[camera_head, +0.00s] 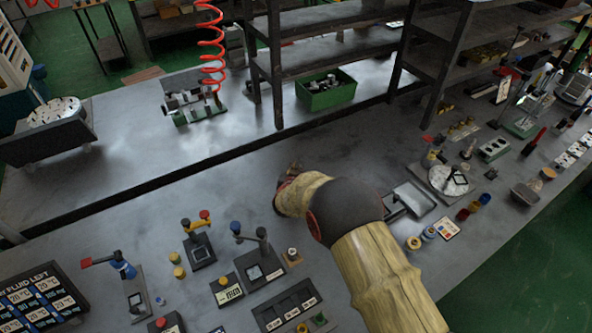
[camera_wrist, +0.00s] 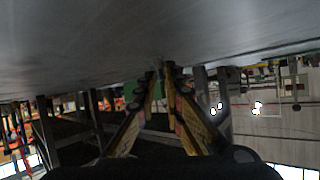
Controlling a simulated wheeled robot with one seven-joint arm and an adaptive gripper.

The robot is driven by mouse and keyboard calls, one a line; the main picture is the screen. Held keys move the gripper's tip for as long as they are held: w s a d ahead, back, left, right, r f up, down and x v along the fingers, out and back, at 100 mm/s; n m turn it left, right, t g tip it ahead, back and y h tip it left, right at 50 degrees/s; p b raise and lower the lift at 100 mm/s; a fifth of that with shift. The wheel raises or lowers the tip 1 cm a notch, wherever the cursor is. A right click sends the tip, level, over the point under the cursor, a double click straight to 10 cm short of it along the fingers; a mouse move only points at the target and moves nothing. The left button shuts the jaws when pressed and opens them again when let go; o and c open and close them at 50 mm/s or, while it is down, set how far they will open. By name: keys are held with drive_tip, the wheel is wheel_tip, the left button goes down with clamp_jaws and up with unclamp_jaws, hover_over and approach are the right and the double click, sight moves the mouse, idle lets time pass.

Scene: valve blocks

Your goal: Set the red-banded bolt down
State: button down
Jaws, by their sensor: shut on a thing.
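My gripper (camera_head: 292,170) is over the bare middle of the grey bench, left of my arm's dark wrist joint. In the wrist view its two yellow-and-dark fingers (camera_wrist: 160,74) come close together at the tips, near the bench surface. They are shut on a small dark thing, taken to be the red-banded bolt. It is mostly hidden by the fingertips, and no red band can be made out. I cannot tell whether the bolt touches the bench.
Valve blocks with blue (camera_head: 250,236) and yellow-red (camera_head: 198,225) handles stand in front. A dark three-slot tray (camera_head: 285,305) lies near them. A grey tray (camera_head: 412,200) and a round white plate (camera_head: 450,180) are at right. A green bin (camera_head: 326,95) stands behind. Bench around my gripper is clear.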

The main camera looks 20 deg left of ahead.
drive_tip(key=c, duration=1.9)
unclamp_jaws()
drive_tip(key=shift+f, duration=0.1)
drive_tip(key=shift+s+r, duration=0.15)
drive_tip(key=shift+r, duration=0.05)
drive_tip(key=p+v, duration=0.2)
drive_tip(key=v, duration=0.9)
drive_tip(key=shift+s+d+r+p, duration=0.1)
drive_tip(key=shift+s+r+p, duration=0.1)
drive_tip(key=shift+s+p, duration=0.15)
